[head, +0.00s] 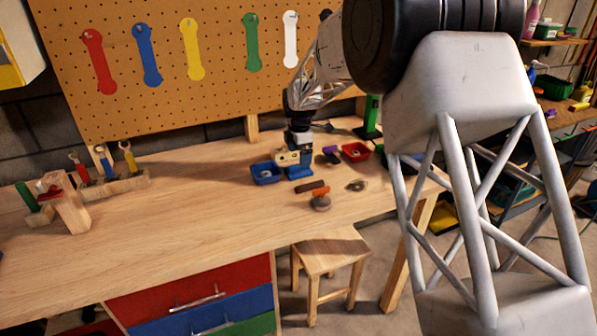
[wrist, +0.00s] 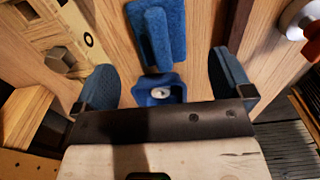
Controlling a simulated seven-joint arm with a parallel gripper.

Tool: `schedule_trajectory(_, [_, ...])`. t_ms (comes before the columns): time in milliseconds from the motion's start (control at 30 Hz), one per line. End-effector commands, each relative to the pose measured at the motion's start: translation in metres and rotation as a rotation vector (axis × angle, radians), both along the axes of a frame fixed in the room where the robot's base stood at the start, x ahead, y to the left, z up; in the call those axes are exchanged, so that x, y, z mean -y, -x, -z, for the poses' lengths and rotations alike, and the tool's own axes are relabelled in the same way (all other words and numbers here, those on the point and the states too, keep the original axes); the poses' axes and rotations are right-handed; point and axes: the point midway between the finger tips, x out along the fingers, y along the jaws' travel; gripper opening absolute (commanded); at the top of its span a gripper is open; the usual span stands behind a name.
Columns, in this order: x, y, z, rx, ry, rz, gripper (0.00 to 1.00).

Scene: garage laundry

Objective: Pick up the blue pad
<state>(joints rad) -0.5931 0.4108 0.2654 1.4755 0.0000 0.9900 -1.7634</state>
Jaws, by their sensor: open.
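The blue pad (wrist: 175,48) lies on the wooden bench top, with a narrow raised block on its flat base. In the head view the blue pad (head: 299,173) shows just below my gripper (head: 299,150). In the wrist view my gripper (wrist: 162,62) is open, with one dark blue finger on each side. Nothing is held. The height of my fingertips above the bench is hard to tell.
The blue bin (head: 265,179) stands left of the pad. A holed wooden block (head: 286,157) is behind it. A dark brown bar (head: 309,188) and an orange-topped piece (head: 321,194) lie in front. A red bin (head: 355,153) stands right. The bench's left middle is clear.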

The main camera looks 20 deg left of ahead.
Motion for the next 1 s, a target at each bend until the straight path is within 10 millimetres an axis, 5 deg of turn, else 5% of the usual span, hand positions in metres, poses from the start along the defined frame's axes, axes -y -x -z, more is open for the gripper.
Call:
schedule_trajectory(333, [0.000,0.000,0.004,-0.001,0.001,0.000,0.98])
schedule_trajectory(733, [-0.002,0.002,0.045,-0.001,0.001,0.001,0.98])
schedule_trajectory(1000, [-0.002,0.002,0.051,0.000,0.000,0.001,0.98])
